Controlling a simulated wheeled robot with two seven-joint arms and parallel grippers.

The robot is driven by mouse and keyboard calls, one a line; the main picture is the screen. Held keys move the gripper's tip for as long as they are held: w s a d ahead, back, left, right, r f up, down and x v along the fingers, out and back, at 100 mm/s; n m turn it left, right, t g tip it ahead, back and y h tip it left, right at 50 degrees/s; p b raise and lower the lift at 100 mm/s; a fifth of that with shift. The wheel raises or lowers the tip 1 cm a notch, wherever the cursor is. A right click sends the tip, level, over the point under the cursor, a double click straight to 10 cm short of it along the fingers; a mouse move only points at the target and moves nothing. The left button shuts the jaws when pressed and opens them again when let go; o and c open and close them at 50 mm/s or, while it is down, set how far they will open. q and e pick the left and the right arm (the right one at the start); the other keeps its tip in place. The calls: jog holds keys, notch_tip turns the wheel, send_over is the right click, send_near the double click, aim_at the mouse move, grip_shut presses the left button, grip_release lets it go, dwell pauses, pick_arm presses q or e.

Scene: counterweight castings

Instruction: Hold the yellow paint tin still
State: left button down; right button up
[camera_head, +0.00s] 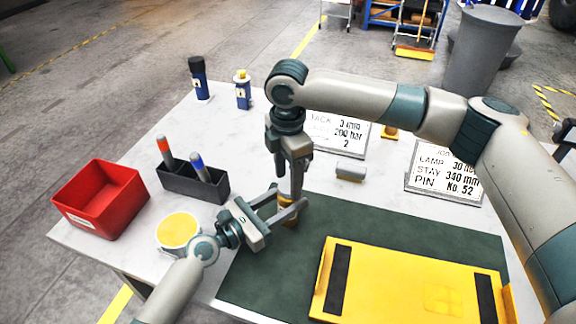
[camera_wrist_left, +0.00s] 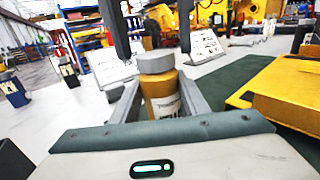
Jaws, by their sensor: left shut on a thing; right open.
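The yellow paint tin (camera_wrist_left: 158,92), mustard coloured with a grey lid and a pale label, stands upright between the fingers of my left gripper (camera_wrist_left: 160,105) in the left wrist view. In the head view the tin (camera_head: 288,223) is mostly hidden by both grippers, at the left edge of the dark green mat. My left gripper (camera_head: 288,203) is shut on it from the left. My right gripper (camera_head: 291,188) points down just above the tin, open. Its two dark fingers (camera_wrist_left: 149,32) show above and either side of the lid; I cannot tell whether they touch it.
A yellow panel (camera_head: 415,285) with black strips lies on the green mat (camera_head: 345,222). A red bin (camera_head: 100,200), a dark holder (camera_head: 190,184) with two markers and a round yellow-topped thing (camera_head: 179,230) are at left. Two blue bottles, signs and a grey cylinder (camera_head: 351,171) stand behind.

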jog(key=shift+f, duration=0.7)
jog(key=shift+c, duration=0.6)
jog(key=c, duration=1)
jog(key=shift+o, duration=0.2)
jog(key=m, duration=0.8)
jog(key=shift+m, duration=0.4)
jog(key=o, duration=1.2)
notch_tip(320, 180, up, 12)
jog(key=shift+r, duration=0.1)
